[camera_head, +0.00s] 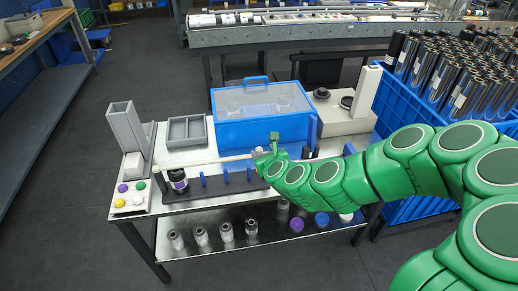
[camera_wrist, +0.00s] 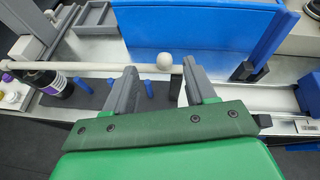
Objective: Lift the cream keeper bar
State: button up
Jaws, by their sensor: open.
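The cream keeper bar (camera_head: 205,161) is a long thin rod lying level across the front of the table, above a dark rack with blue pegs (camera_head: 225,177). In the wrist view the bar (camera_wrist: 85,66) runs from the left edge to my fingers, with a round cream knob (camera_wrist: 164,61) near its right end. My gripper (camera_wrist: 160,72) is open, its two grey fingers on either side of the knob. I cannot tell whether they touch the bar. In the head view my gripper (camera_head: 268,147) is at the bar's right end, which my arm partly hides.
A blue box with a clear lid (camera_head: 262,103) stands just behind the bar. A dark roll with a label (camera_head: 178,182) sits under its left end, beside a button panel (camera_head: 130,197). A grey tray (camera_head: 187,131) is at back left. A blue crate of cylinders (camera_head: 400,110) is at right.

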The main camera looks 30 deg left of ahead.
aim_at(259, 150)
jog(key=shift+w+a+f+m+t+h, duration=0.25)
jog(key=shift+w+a+f+m, duration=0.4)
jog(key=shift+w+a+f, duration=0.75)
jog(key=shift+w+a+f+m+t+h, duration=0.2)
jog(key=shift+w+a+f+m, duration=0.45)
jog(key=shift+w+a+f, duration=0.8)
jog(key=shift+s+r, duration=0.1)
jog(key=shift+r, duration=0.05)
grip_shut()
